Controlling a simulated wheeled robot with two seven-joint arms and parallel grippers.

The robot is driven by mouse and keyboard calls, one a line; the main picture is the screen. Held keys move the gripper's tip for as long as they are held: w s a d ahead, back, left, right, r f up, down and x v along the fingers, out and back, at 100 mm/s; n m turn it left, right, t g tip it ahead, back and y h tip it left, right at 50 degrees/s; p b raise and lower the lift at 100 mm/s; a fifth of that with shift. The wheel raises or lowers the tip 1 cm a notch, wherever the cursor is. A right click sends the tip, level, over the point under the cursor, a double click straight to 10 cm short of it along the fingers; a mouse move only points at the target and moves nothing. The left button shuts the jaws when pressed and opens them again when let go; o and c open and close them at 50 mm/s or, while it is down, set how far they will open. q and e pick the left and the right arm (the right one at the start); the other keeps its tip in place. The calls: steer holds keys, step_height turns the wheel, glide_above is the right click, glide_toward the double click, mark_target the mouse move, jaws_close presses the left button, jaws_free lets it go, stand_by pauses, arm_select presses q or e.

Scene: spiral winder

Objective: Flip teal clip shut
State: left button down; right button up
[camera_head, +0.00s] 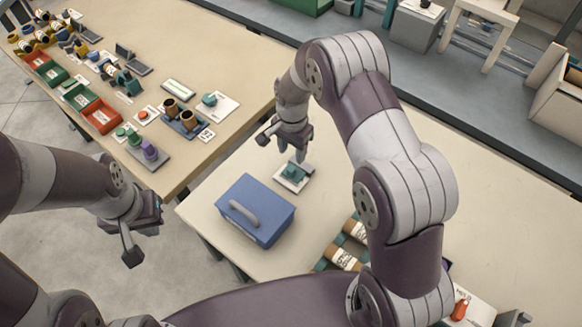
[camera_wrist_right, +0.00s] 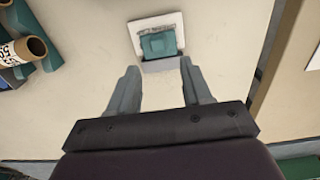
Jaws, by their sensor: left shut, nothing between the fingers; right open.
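A teal clip (camera_head: 293,172) sits on a small white plate on the near table, behind the blue box. My left gripper (camera_head: 132,256) is shut and empty, left of the near table, far from the clip.
A blue box with a grey handle (camera_head: 262,208) stands just in front of the clip. Brown rolls (camera_head: 344,257) lie in a teal holder to its right. A second table (camera_head: 215,60) at left holds trays, clips and a similar teal piece (camera_head: 209,99). The table right of the clip is partly hidden by my right arm.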

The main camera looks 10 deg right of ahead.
mark_target(291, 170)
step_height(291, 170, down, 3)
steer(key=shift+w+r, duration=0.15)
steer(key=f, duration=0.1)
steer(key=s+f, duration=0.1)
steer(key=f+p, duration=0.1)
steer(key=shift+s+a+f, duration=0.2)
steer(key=shift+a+f, duration=0.15)
steer(key=shift+w+d+f, duration=0.15)
steer(key=shift+w+f, duration=0.1)
steer(key=shift+f, duration=0.45)
steer(key=shift+w+d+f, duration=0.1)
steer(key=shift+w+f, duration=0.05)
steer(key=shift+s, duration=0.25)
steer(key=c, duration=0.4)
arm_select(q)
steer(key=shift+s+a+r, duration=0.15)
steer(key=shift+s+r, duration=0.1)
steer(key=shift+r, duration=0.25)
steer(key=shift+s+a+r, duration=0.1)
steer(key=shift+s+r, duration=0.15)
steer(key=shift+r, duration=0.2)
arm_select(e)
jaws_close()
